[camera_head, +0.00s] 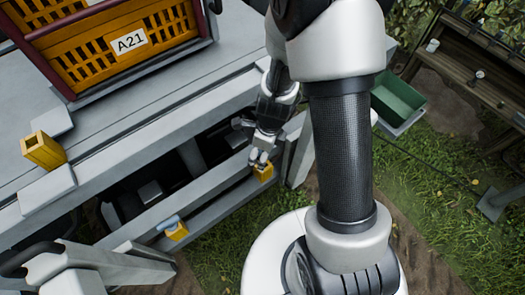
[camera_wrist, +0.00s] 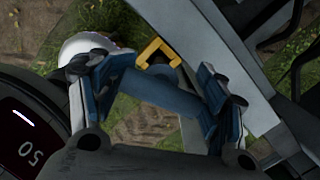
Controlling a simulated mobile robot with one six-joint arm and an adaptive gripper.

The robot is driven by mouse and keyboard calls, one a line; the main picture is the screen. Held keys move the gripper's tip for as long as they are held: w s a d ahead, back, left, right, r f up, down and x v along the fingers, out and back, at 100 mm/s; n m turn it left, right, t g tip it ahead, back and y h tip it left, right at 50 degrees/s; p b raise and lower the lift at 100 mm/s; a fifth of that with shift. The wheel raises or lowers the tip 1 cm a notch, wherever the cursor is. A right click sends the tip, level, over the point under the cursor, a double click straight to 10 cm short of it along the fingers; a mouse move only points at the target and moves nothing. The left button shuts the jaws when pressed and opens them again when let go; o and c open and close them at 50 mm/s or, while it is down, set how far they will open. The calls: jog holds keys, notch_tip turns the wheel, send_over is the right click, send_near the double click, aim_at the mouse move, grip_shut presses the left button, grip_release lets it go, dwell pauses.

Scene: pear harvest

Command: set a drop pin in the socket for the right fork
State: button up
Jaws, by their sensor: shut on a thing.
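A yellow socket (camera_head: 263,174) on the lower rail is partly covered by my gripper (camera_head: 261,158) in the head view. In the wrist view the yellow socket (camera_wrist: 153,47) shows as an angular bracket beyond the fingers. My gripper (camera_wrist: 160,88) is shut on a blue-grey drop pin (camera_wrist: 160,92), which spans between the fingers. Whether the pin's tip is inside or just above the socket cannot be told. A second yellow socket (camera_head: 177,233), further left on the rail, has a pale blue-grey pin (camera_head: 168,223) in it.
An orange crate (camera_head: 120,40) marked A21 sits on the grey deck (camera_head: 110,130). A yellow block (camera_head: 44,150) stands at the deck's left edge. A green bin (camera_head: 397,100) and a dark wooden bench (camera_head: 470,75) are at right. Grass lies below.

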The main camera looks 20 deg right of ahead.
jog(key=shift+f+b, duration=2.4)
jog(key=shift+f, duration=0.5)
jog(key=o, duration=1.3)
jog(key=shift+o, duration=0.8)
jog(key=shift+r, duration=0.15)
jog(key=shift+r+p, duration=3.4)
jog(key=shift+p, duration=0.4)
